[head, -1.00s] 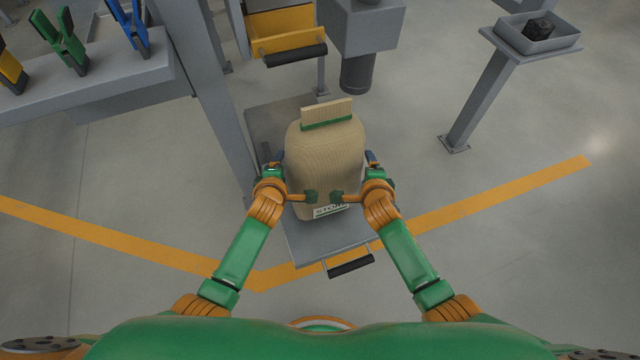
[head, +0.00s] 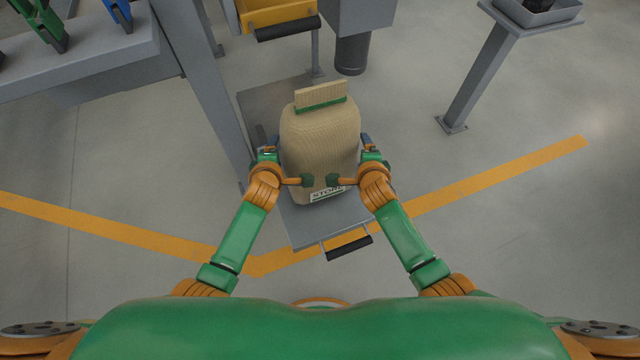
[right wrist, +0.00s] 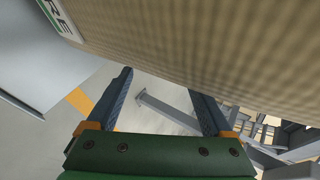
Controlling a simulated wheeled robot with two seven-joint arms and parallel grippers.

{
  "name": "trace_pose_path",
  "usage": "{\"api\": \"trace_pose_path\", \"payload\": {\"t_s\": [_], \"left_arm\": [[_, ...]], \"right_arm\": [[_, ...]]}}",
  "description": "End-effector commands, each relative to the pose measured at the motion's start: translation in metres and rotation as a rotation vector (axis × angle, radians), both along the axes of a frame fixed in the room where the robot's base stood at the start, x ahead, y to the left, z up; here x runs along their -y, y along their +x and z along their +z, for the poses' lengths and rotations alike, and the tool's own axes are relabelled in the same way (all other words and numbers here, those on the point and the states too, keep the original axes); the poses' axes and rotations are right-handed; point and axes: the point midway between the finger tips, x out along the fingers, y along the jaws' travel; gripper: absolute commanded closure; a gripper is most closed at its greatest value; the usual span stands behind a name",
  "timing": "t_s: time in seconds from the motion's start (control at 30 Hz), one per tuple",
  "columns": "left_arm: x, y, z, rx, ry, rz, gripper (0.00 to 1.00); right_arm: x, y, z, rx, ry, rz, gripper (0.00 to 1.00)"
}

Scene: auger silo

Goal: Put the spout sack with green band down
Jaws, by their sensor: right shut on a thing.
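The tan spout sack (head: 320,140) is upright over the grey platform (head: 312,228), with its green band (head: 321,104) below the flat top and a white label low on the near side. I cannot tell whether its base touches the platform. My right gripper (head: 369,150) is at the sack's right side and shut on it. In the right wrist view the sack's woven side (right wrist: 200,45) fills the top, beyond the two dark fingers (right wrist: 165,100). My left gripper (head: 266,152) is at the sack's left side; its fingers are mostly hidden.
A grey post (head: 212,95) rises close to the left of the platform. A yellow tray with a black handle (head: 287,28) is beyond the sack. A black handle (head: 349,247) sticks out at the platform's near edge. A stand (head: 480,75) is at right; floor between is clear.

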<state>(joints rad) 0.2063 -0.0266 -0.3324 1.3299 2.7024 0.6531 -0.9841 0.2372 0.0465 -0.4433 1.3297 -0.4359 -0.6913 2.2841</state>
Motion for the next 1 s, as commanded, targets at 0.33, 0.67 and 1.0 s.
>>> {"api": "trace_pose_path", "payload": {"t_s": [0.33, 0.67, 1.0], "left_arm": [[0.013, 0.0, -0.017, 0.012, -0.018, -0.026, 0.25], [0.009, -0.001, -0.024, 0.006, -0.018, -0.024, 0.25], [-0.009, -0.001, -0.023, 0.008, -0.011, -0.02, 0.06]], "right_arm": [[-0.013, 0.003, -0.013, 0.022, 0.026, 0.023, 0.25], [-0.008, 0.001, -0.021, 0.015, 0.022, 0.022, 0.25], [0.01, 0.0, -0.022, 0.006, 0.016, 0.019, 0.25]]}}
